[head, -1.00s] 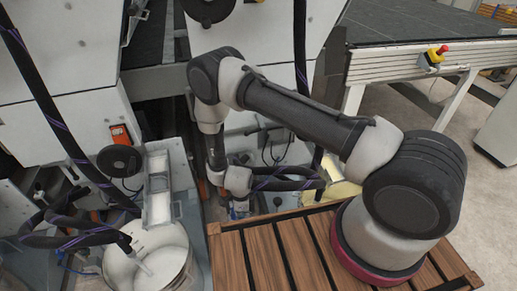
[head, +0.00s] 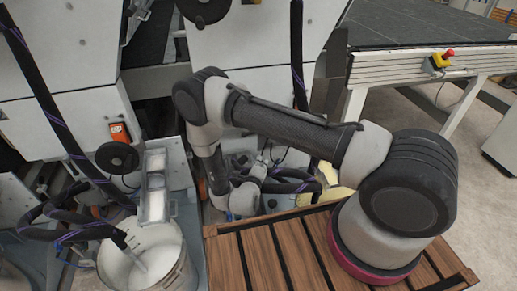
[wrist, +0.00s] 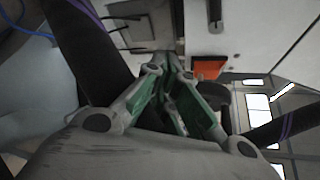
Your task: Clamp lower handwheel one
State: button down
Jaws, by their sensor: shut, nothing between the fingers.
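A black round handwheel (head: 117,157) sits low on the white machine front at the left in the head view, below an orange box. In the wrist view, a dark round shape (wrist: 218,105) beside the orange box looks like this wheel, partly hidden behind a finger. Another black wheel (head: 203,8) is cut off at the top of the head view. My gripper (wrist: 165,68) shows in the wrist view with its green-lined fingers brought together, empty. It is apart from the wheel.
A white bucket (head: 143,262) with hoses stands below the handwheel. A thick black hose (head: 55,125) runs down left of it; another hose (wrist: 85,45) crosses the wrist view. The orange box (wrist: 208,68) is close ahead. A slatted wooden deck (head: 262,258) lies under my arm.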

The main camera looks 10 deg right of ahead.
jog(key=shift+w+d, duration=0.1)
jog(key=w, duration=0.9)
jog(key=shift+d+f, duration=0.25)
jog(key=shift+d, duration=0.15)
jog(key=shift+w, duration=0.1)
jog(key=shift+a, duration=0.1)
jog(key=shift+a+r+m+g+y, duration=0.3)
jog(key=shift+a+r+m+y, duration=0.45)
jog(key=shift+a, duration=0.3)
jog(key=shift+a+r+m+g+y, duration=0.3)
jog(key=shift+a+r+m+y, duration=0.25)
jog(key=shift+a+r+m, duration=0.35)
